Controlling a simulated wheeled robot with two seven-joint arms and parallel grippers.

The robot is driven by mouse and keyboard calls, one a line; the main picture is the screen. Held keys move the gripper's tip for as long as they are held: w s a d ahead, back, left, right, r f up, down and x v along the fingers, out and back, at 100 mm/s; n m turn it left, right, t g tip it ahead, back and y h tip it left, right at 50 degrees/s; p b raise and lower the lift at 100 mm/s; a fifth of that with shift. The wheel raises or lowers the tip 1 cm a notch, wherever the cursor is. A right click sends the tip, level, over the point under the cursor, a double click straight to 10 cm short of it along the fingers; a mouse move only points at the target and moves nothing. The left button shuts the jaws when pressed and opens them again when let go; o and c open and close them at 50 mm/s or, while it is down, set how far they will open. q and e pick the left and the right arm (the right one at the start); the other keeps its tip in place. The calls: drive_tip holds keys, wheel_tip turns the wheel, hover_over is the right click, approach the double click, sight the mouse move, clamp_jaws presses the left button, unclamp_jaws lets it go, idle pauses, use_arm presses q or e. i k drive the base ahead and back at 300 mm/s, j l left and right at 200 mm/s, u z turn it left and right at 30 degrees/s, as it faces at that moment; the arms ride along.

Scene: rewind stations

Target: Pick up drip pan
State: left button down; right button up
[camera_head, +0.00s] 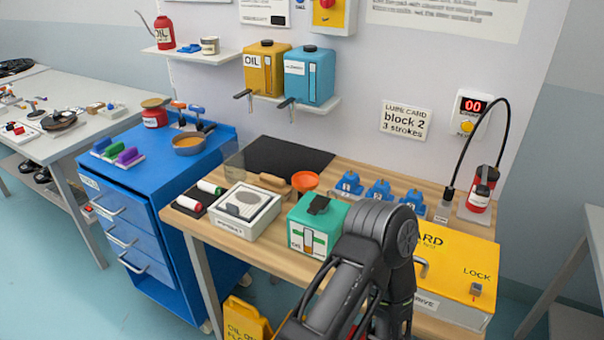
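A round pan (188,144) with a dark handle and an orange-brown inside sits on the blue cabinet's top, near its right side. It is the only thing here that looks like a drip pan; I cannot confirm that it is the one named. Nothing grips it. One of my black arms rises from the bottom edge and bends in front of the wooden bench. Neither gripper shows in the frame.
The blue cabinet (150,225) also bears colored blocks and a red tin (154,116). The wooden bench (350,178) holds a white box (236,216), a green oil box (309,228) and a yellow guard (455,265). A yellow floor sign (245,322) stands below.

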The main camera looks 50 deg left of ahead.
sight(191, 142)
drive_tip(key=u, duration=2)
drive_tip(key=j+z, duration=0.25)
drive_tip(key=z, duration=0.15)
drive_tip(key=j+z, duration=0.25)
drive_tip(key=z, duration=0.2)
drive_tip(key=j+z, duration=0.25)
drive_tip(key=z, duration=0.15)
drive_tip(key=k+j+z, duration=0.1)
drive_tip(key=j, duration=0.35)
drive_tip(key=k+j, duration=0.15)
drive_tip(key=j, duration=0.25)
drive_tip(key=k+j+z, duration=0.15)
drive_tip(key=j, duration=0.25)
drive_tip(key=k+j, duration=0.2)
drive_tip(key=j, duration=0.2)
drive_tip(key=k+j+z, duration=0.15)
drive_tip(key=j, duration=0.3)
drive_tip(key=k+j, duration=0.15)
drive_tip(key=j, duration=0.2)
drive_tip(key=k+j+z, duration=0.15)
drive_tip(key=j, duration=0.25)
drive_tip(key=k, duration=0.05)
